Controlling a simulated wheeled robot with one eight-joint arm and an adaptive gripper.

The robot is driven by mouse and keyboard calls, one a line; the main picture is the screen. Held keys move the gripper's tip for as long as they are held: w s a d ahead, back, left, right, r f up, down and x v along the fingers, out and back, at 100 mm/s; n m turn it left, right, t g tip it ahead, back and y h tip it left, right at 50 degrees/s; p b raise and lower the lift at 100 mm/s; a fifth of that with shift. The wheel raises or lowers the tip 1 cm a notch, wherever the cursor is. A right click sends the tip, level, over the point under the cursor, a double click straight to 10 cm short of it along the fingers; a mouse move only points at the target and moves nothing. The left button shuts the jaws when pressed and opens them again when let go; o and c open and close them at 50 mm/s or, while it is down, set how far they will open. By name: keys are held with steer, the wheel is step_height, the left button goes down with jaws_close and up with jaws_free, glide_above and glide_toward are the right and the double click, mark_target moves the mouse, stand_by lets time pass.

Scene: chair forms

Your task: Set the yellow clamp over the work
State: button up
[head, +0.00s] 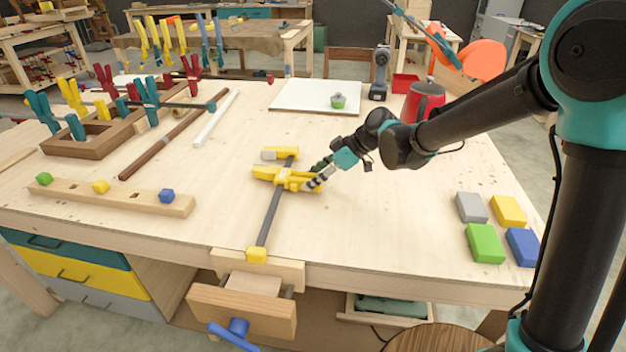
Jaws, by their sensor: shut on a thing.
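The yellow clamp (268,215) is a long grey bar with yellow fittings, in the middle of the workbench. Its yellow handle part (278,177) is near the bar's far end, and its yellow foot (256,255) is at the bench's front edge by the vise. My gripper (314,182) reaches in from the right and is shut on the clamp's yellow handle part. The fingertips are small and partly merge with the yellow. I cannot tell which piece is the work, or whether the clamp rests on the bench top.
A wooden rack (115,130) with coloured clamps stands at left, with a block-topped wooden strip (112,197) in front. A wooden vise (245,308) juts from the front edge. Coloured blocks (486,243) lie at right. A white board (315,95) and red container (424,100) stand behind.

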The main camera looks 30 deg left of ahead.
steer(key=shift+r, duration=2.1)
steer(key=shift+s, duration=0.1)
steer(key=shift+c, duration=0.2)
